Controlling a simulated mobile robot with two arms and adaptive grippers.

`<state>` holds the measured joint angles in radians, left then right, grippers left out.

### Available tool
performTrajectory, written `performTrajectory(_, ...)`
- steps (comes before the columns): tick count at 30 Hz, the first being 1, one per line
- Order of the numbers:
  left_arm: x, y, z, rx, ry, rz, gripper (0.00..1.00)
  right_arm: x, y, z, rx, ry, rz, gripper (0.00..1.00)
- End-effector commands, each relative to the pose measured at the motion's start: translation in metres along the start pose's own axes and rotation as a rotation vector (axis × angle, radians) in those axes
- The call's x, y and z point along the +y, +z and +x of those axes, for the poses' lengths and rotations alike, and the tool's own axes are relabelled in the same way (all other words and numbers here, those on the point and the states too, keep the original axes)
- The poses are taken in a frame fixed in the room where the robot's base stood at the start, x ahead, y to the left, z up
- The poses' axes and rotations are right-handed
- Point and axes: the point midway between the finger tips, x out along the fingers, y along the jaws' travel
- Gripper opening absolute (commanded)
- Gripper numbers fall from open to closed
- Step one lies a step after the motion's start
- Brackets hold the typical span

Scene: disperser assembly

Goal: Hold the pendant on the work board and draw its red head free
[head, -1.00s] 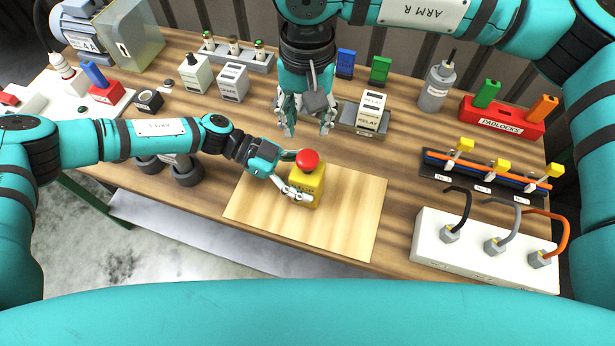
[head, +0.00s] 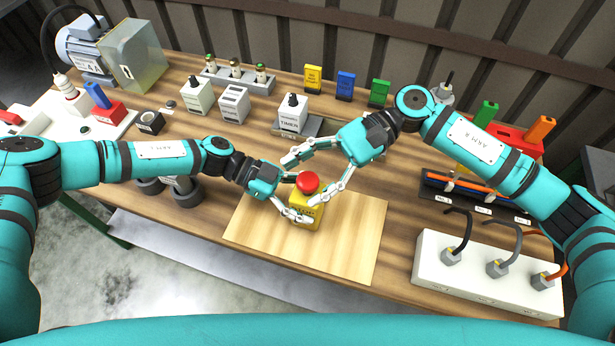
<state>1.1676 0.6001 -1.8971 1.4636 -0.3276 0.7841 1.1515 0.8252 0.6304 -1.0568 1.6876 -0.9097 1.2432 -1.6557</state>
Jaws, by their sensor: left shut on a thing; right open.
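The yellow pendant (head: 306,216) stands upright on the pale wooden work board (head: 350,235), with its round red head (head: 307,182) on top. My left gripper (head: 302,201) is shut on the yellow body from the left. My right gripper (head: 300,180) comes in from the upper right, open, its fingers spread on either side of the red head. I cannot tell whether a right finger touches the head. The fingers hide part of the yellow body.
Behind my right gripper stands a timer block (head: 292,117) on a grey rail. A white box with cables (head: 475,270) stands at right, near black cable rails (head: 460,195). Grey cylinders (head: 187,195) stand left of the board. The board's front is clear.

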Motion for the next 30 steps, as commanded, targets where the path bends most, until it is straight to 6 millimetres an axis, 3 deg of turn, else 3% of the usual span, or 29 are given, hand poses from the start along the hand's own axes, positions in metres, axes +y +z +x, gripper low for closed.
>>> performTrajectory(6,0.0,0.0,0.0,0.0,0.0,0.001,0.06,0.012,-0.043,-0.038,-0.169,-0.305,0.22,0.61)
performTrajectory(14,0.0,0.0,0.0,0.0,0.0,0.001,0.06,0.025,-0.069,-0.06,-0.223,-0.454,0.322,0.61)
performTrajectory(17,0.0,0.0,0.0,0.0,0.0,0.001,0.06,0.023,-0.07,-0.056,-0.228,-0.464,0.328,0.61)
performTrajectory(30,0.0,0.0,0.0,0.0,0.0,0.0,0.06,-0.006,-0.061,-0.003,-0.227,-0.462,0.327,0.61)
